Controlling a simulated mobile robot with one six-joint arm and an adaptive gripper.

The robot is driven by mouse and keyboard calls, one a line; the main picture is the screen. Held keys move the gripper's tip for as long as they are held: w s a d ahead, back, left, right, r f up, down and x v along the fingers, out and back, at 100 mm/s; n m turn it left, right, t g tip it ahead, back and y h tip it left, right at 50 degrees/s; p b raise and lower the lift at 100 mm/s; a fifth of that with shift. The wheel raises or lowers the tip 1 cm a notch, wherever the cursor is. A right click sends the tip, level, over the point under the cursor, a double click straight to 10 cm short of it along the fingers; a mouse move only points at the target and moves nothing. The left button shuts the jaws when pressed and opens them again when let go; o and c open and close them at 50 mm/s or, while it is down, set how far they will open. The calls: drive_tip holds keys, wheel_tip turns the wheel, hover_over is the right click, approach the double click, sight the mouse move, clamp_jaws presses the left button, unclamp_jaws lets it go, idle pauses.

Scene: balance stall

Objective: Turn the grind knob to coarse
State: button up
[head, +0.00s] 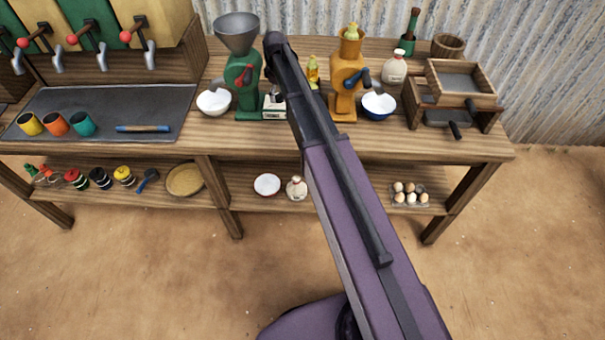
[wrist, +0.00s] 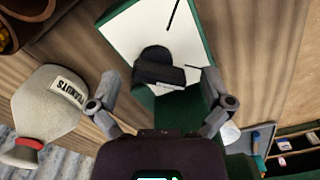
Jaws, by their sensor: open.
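In the wrist view a black knob (wrist: 157,70) stands out from a white face panel (wrist: 125,30) with dark marks on it. The panel is set in a green body (wrist: 200,25). My gripper (wrist: 160,80) is open, with one finger on each side of the knob; I cannot tell whether either finger touches it. In the head view a green grinder (head: 243,78) with a red crank stands left of my arm, and an orange grinder (head: 346,88) with a blue crank stands right of it. My arm hides the knob and the gripper there.
A peanut sack (wrist: 48,105) is close to the left finger in the wrist view. A white bowl (head: 213,102) and a blue bowl (head: 379,106) flank the grinders. A dark tray (head: 105,100) with cups lies at left, a wooden box (head: 462,82) at right. Corrugated metal stands behind the bench.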

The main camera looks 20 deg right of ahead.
sight(279, 94)
drive_tip(key=shift+r+p, duration=6)
drive_tip(key=shift+r, duration=0.05)
drive_tip(key=s+f+m+b, duration=0.4)
drive_tip(key=s+f+b, duration=0.7)
drive_tip(key=s, duration=0.3)
drive_tip(key=s+f+m+b, duration=0.5)
drive_tip(key=s+f+b, duration=0.5)
drive_tip(key=s, duration=0.4)
drive_tip(key=shift+s+f+b, duration=0.2)
drive_tip(key=shift+f+b, duration=0.15)
drive_tip(key=shift+d, duration=0.1)
wheel_tip(279, 94, up, 13)
drive_tip(key=p, duration=1.2)
drive_tip(key=shift+s+f+p, duration=0.2)
drive_tip(key=shift+p, duration=0.1)
